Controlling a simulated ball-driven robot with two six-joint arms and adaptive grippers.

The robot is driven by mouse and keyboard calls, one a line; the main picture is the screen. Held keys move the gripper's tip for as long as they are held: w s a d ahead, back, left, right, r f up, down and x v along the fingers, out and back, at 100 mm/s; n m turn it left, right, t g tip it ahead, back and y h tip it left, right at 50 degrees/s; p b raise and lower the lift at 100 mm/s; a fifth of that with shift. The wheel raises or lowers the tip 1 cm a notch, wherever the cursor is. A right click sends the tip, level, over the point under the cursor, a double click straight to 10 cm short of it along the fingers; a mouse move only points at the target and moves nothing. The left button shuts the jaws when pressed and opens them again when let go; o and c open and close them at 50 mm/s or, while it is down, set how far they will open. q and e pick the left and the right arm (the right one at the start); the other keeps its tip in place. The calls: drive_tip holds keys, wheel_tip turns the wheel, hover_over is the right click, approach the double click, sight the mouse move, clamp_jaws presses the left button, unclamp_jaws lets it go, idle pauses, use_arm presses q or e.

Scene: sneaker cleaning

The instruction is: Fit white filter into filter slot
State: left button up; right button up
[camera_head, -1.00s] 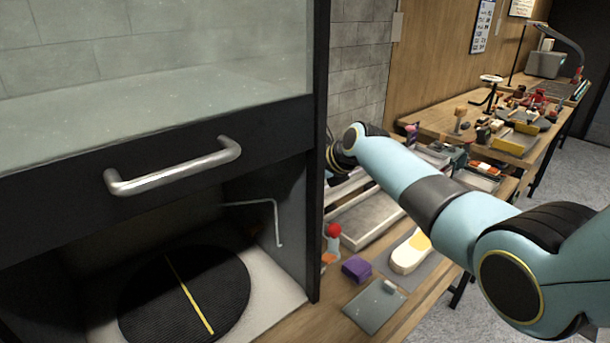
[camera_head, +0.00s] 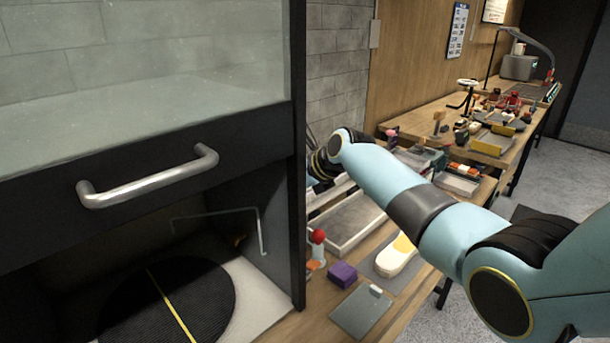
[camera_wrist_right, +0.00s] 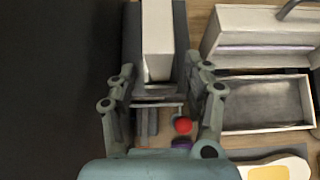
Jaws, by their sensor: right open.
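My right gripper (camera_wrist_right: 166,70) is open in the right wrist view, with its two fingers apart. A white rectangular block (camera_wrist_right: 157,38), which looks like the white filter, lies between and beyond the fingers, on or in a dark grey holder (camera_wrist_right: 180,45). I cannot tell whether the fingers touch it. No filter slot can be made out for certain. In the head view the right arm reaches behind the cabinet's dark post (camera_head: 298,160), and its gripper is hidden. My left gripper is not in view.
The glass-fronted cabinet (camera_head: 140,215) with a metal handle (camera_head: 150,178) fills the left. A grey tray (camera_head: 345,222), red ball-topped item (camera_head: 317,237), purple block (camera_head: 342,274), grey mat (camera_head: 360,312) and white-and-yellow sole (camera_head: 396,258) crowd the bench right of the post.

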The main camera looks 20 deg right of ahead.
drive_tip(key=v, duration=1)
drive_tip(key=shift+s+r, duration=0.2)
drive_tip(key=shift+s, duration=0.05)
